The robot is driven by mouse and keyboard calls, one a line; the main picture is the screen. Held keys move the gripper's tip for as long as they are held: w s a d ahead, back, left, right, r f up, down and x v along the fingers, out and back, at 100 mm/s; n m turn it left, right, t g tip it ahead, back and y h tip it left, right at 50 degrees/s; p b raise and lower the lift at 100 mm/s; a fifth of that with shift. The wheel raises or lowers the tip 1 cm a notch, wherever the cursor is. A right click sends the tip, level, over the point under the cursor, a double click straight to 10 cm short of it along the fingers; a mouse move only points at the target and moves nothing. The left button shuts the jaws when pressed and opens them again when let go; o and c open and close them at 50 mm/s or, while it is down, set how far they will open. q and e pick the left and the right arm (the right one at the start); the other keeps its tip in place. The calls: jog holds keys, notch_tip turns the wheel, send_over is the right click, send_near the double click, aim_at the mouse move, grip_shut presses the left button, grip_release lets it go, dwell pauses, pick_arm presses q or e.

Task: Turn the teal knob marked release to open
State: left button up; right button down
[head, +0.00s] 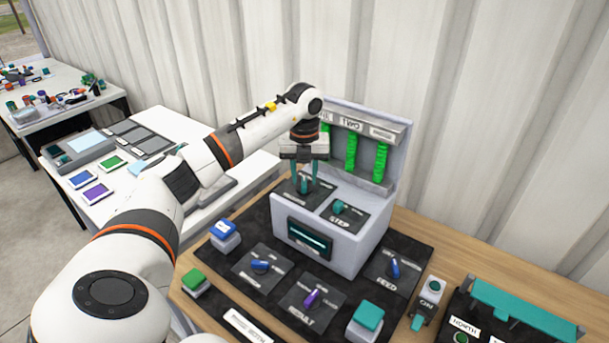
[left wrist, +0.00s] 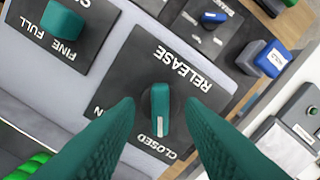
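The teal release knob (left wrist: 160,108) stands on a dark plate marked RELEASE (left wrist: 180,65) in the left wrist view. The white line on the knob points to the word CLOSED. In the head view the plate (head: 318,188) lies on top of the grey box (head: 345,245). My left gripper (head: 304,181) points down over the knob. Its two teal fingers are apart, one on each side of the knob, with a visible gap on both sides in the left wrist view. My right gripper is not in view.
A second teal knob (head: 338,207) marked STEP sits close beside on the same box. Behind stands a grey panel with green coils (head: 350,152). Blue (head: 260,266) and purple (head: 311,298) knobs lie in front on the dark mat (head: 270,307). A white side table (head: 130,190) is at left.

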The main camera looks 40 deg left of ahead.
pick_arm(q)
jog(key=shift+f, duration=0.8)
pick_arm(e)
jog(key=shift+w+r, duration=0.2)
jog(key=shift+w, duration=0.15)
pick_arm(q)
jog(key=shift+c, duration=0.4)
grip_shut()
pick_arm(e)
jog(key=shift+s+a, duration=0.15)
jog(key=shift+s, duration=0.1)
pick_arm(q)
jog(key=shift+m, duration=0.3)
jog(key=m, duration=0.6)
jog(key=shift+s+a, duration=0.1)
jog(key=shift+a, duration=0.1)
jog(key=m, duration=0.3)
jog(key=shift+a+m, duration=0.1)
jog(key=shift+m, duration=0.3)
jog(key=shift+a+m+b, duration=0.1)
jog(key=shift+m+b, duration=0.2)
jog(key=shift+m, duration=1.4)
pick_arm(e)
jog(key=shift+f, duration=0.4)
